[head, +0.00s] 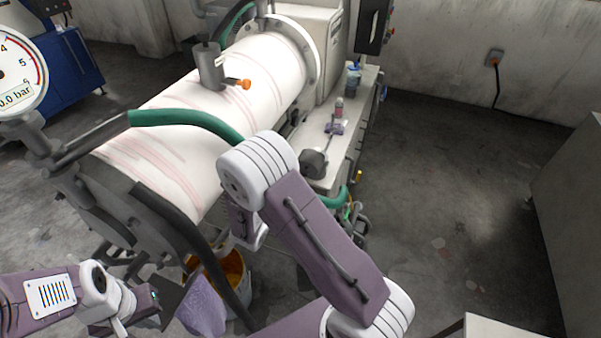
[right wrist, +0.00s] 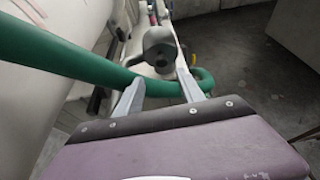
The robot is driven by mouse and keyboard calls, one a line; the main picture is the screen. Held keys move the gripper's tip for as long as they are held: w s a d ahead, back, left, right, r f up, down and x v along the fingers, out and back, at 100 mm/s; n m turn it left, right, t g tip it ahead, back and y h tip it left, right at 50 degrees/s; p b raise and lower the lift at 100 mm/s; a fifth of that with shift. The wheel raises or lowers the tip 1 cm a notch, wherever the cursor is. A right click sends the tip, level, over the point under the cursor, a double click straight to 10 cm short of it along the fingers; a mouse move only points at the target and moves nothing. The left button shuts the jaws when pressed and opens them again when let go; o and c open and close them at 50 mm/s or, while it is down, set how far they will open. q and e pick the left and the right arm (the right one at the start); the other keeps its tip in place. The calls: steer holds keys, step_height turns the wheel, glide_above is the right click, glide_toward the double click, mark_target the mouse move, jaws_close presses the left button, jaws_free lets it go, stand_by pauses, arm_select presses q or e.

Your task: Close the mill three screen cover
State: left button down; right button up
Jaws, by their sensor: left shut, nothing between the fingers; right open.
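The mill (head: 225,95) is a long white cylinder with pink streaks, lying at left centre in the head view. Its near end has a dark grey flange (head: 112,205). I cannot tell for certain which part is the screen cover. My left gripper (head: 184,284) is low at the left, below the near end of the mill, shut and empty. My right gripper is hidden behind its own arm in the head view. In the right wrist view, my right gripper (right wrist: 160,92) is open and empty, its fingers pointing towards a grey round fitting (right wrist: 160,48).
A green hose (head: 180,117) crosses the mill and passes close by my right fingers. A bucket (head: 236,272) with orange contents and a purple cloth (head: 203,305) sit below. A pressure gauge (head: 18,75) stands at left.

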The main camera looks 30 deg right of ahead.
mark_target(303, 174)
steer(key=p+x, duration=0.1)
steer(key=x, duration=0.8)
steer(key=shift+s+d+f, duration=0.1)
steer(key=shift+d, duration=0.15)
jaws_close()
stand_by(1.0)
